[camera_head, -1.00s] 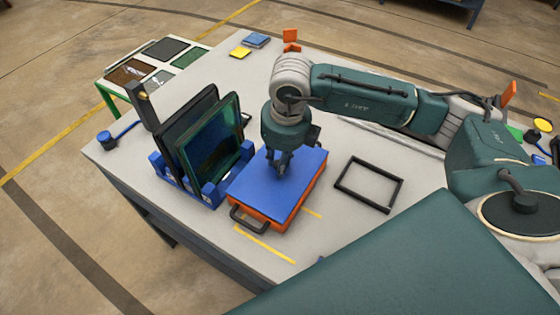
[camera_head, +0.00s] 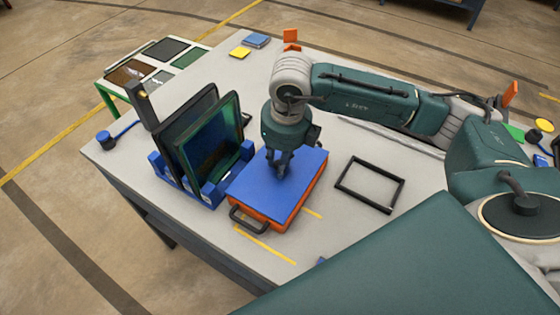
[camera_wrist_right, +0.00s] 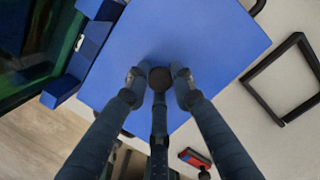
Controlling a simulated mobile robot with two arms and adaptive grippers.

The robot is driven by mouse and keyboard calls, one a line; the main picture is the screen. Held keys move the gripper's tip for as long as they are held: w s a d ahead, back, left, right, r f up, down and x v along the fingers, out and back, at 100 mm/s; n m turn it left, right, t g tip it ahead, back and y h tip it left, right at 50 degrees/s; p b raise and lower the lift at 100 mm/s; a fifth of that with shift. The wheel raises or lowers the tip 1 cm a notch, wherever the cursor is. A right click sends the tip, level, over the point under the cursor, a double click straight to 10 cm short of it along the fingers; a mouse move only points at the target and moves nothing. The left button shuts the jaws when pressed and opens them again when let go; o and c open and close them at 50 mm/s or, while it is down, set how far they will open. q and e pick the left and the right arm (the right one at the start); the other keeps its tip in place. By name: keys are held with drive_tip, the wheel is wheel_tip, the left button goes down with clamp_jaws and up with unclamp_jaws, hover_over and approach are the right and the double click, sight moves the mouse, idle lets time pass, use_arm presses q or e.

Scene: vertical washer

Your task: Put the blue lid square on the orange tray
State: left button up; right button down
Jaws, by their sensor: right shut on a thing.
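The blue lid (camera_head: 303,165) lies flat over the orange tray (camera_head: 266,222), and its edges look about in line with the tray's rim. The orange side of the tray and its dark front handle (camera_head: 248,219) show below the lid. My right gripper (camera_head: 279,172) points down at the middle of the lid. In the right wrist view the fingers of my right gripper (camera_wrist_right: 160,78) are shut on the dark round knob (camera_wrist_right: 160,79) of the blue lid (camera_wrist_right: 210,40). I cannot tell whether the lid touches the tray all around. My left gripper is not in view.
A blue rack (camera_head: 212,194) with dark framed panels stands just left of the tray. An empty black frame (camera_head: 369,184) lies to the right. Yellow marks (camera_head: 265,245) are on the table near the tray. Small blue and yellow pieces (camera_head: 240,53) lie at the back.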

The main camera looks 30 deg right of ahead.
drive_tip(key=shift+f+b, duration=0.2)
drive_tip(key=shift+b, duration=0.5)
idle(0.8)
idle(0.3)
drive_tip(key=c, duration=0.9)
unclamp_jaws()
drive_tip(key=shift+r, duration=0.15)
drive_tip(key=shift+r+p, duration=1.85)
drive_tip(key=shift+r, duration=1.55)
clamp_jaws()
